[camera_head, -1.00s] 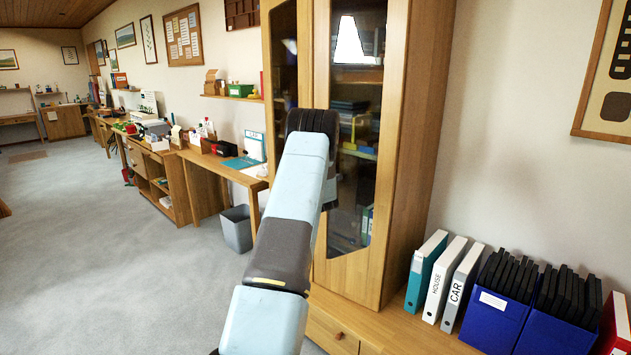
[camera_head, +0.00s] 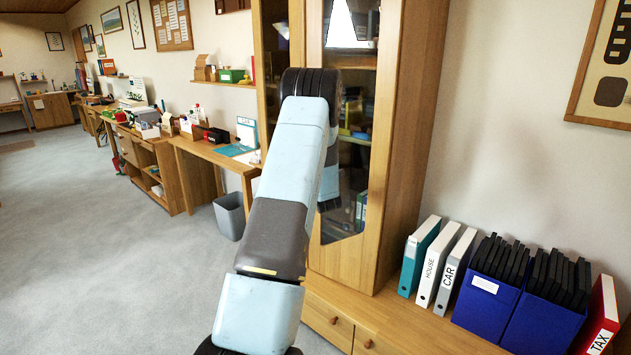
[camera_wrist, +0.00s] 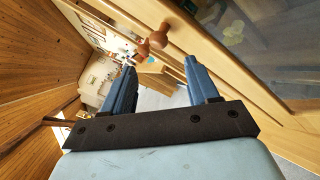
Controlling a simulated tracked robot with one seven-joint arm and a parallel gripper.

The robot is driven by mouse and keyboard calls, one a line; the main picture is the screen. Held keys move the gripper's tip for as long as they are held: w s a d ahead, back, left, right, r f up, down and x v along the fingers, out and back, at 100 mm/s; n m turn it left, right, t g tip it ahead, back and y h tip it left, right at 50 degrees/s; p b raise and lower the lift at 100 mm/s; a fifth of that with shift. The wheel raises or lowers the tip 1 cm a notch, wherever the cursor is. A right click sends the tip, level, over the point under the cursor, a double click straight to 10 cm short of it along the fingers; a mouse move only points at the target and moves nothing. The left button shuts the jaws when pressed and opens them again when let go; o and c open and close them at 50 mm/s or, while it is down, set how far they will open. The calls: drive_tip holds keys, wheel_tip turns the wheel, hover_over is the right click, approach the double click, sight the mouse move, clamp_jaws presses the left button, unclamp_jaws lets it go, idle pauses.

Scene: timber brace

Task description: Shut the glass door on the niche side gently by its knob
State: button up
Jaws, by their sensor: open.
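A tall wooden cabinet has glass doors. The right glass door (camera_head: 350,190) shows beside my arm in the head view, and a strip of the left glass door (camera_head: 270,70) shows behind it. My arm hides part of both, and I cannot tell how far either stands open. In the wrist view a wooden knob (camera_wrist: 159,36) sits by a door frame (camera_wrist: 205,50), with another knob shape (camera_wrist: 143,47) close beside it. My gripper (camera_wrist: 160,66) is open, its two blue fingers below the knobs in the picture with nothing between them. My gripper is hidden in the head view.
A low wooden cabinet (camera_head: 380,325) runs along the base, bearing binders (camera_head: 436,265) and blue file boxes (camera_head: 490,300) at the right. A grey bin (camera_head: 229,215) and a desk (camera_head: 215,153) stand at left. The carpet (camera_head: 90,250) at left is clear.

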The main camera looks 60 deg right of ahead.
drive_tip(key=shift+v, duration=1.75)
drive_tip(key=shift+w+f, duration=0.1)
drive_tip(key=shift+w, duration=0.05)
